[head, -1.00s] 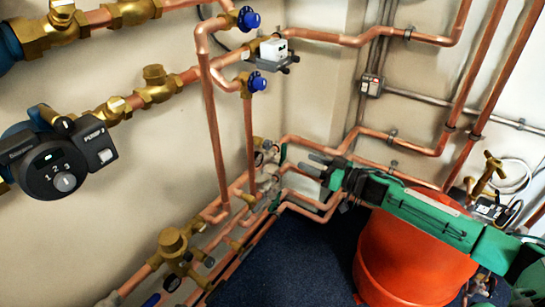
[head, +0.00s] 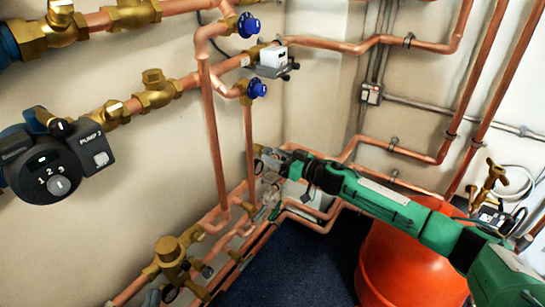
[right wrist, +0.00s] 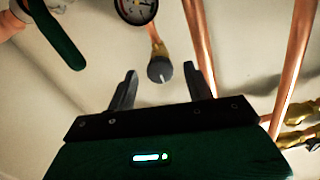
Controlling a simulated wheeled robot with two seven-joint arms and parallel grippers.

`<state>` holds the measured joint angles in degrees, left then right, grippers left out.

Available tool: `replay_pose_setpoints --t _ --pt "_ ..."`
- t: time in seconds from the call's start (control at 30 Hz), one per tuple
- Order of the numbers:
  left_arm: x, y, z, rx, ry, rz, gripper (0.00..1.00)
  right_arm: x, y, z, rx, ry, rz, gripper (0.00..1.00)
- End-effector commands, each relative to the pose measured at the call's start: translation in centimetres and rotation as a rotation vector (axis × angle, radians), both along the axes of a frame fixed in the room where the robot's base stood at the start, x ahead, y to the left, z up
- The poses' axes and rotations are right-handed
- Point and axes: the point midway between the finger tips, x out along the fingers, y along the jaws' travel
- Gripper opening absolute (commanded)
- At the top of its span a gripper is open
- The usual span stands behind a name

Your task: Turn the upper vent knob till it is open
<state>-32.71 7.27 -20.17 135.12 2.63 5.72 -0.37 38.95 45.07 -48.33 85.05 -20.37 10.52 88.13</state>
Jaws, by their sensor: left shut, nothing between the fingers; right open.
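A dark round knob (right wrist: 160,69) with a pale pointer line sits on a brass fitting on the wall in the right wrist view. I take it for the upper vent knob; whether it is open I cannot tell. My right gripper (right wrist: 161,73) is open, with one finger on each side of the knob in that view. The gap in depth between fingertips and knob is unclear. In the head view my right gripper (head: 268,166) reaches left to the low pipework in the corner, where the knob cannot be made out. My left gripper is not in view.
A dial gauge (right wrist: 137,8) sits just above the knob, and a green lever (right wrist: 58,36) is at upper left. Copper pipes (right wrist: 200,45) run close on the right. In the head view, two blue knobs (head: 249,22) (head: 257,89) are higher up, and an orange vessel (head: 395,262) stands under my arm.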

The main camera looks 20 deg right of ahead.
Motion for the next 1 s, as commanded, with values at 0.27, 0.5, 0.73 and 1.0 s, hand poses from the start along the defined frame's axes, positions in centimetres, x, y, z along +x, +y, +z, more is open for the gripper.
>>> replay_pose_setpoints --t 0.27,0.5,0.73,1.0 --pt "0.08 0.34 1.14 -0.014 -0.060 0.010 0.00 1.13 0.86 -0.02 -0.001 0.000 0.000 0.52" --pt "0.07 0.35 1.16 -0.014 -0.061 0.011 0.00 1.13 0.86 0.01 -0.001 0.000 0.000 0.48" --pt "0.09 0.36 1.15 -0.013 -0.060 0.011 0.00 1.11 0.85 0.01 0.000 0.000 0.000 0.07" --pt "0.13 0.12 0.66 -0.004 -0.022 0.004 0.00 1.11 0.83 0.10 -0.016 -0.012 -0.001 0.07"
